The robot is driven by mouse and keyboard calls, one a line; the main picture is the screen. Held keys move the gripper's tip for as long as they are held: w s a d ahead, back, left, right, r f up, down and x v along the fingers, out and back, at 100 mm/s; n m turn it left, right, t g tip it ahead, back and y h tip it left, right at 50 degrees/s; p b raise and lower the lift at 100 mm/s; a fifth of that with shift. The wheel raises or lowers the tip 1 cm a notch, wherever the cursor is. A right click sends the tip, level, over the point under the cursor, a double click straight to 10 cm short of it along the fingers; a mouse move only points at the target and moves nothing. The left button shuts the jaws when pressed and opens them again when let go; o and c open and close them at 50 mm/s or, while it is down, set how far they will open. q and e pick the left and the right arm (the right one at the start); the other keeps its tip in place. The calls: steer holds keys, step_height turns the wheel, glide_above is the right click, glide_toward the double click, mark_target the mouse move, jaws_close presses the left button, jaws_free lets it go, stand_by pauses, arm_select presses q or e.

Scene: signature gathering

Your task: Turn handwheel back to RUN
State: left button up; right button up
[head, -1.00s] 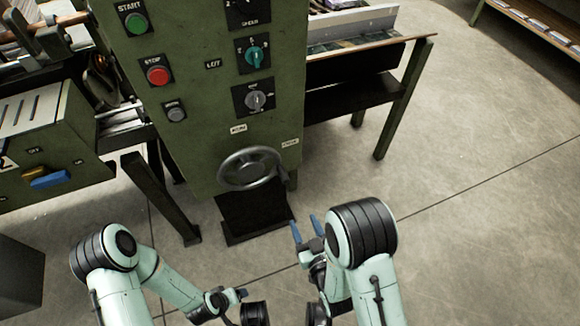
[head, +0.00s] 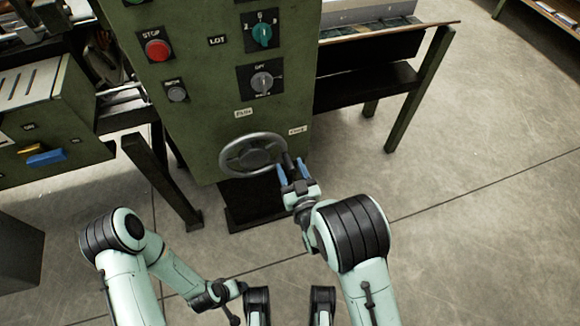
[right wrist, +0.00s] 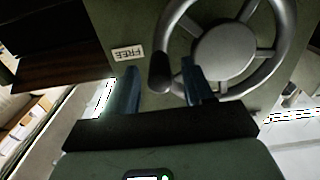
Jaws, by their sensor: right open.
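The grey spoked handwheel (head: 252,156) is mounted low on the green machine cabinet; it also fills the upper right of the right wrist view (right wrist: 224,48). Its dark crank knob (right wrist: 160,72) sticks out from the rim at the lower right in the head view, on the side of the FREE label (head: 298,131). Another label (head: 243,113), perhaps RUN, sits above the wheel. My right gripper (head: 291,174) is open, its blue fingers on either side of the knob in the right wrist view. Contact cannot be told. My left gripper (head: 225,293) is low in the head view, its jaws unclear.
The green cabinet (head: 205,110) carries a red stop button (head: 157,50), a teal selector (head: 262,36) and a grey selector (head: 262,82) above the wheel. A side table's leg (head: 410,110) stands to the right. The concrete floor at the right is clear.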

steer(key=shift+w+a, duration=0.15)
steer(key=shift+w, duration=0.4)
jaws_close()
steer(key=shift+r, duration=0.15)
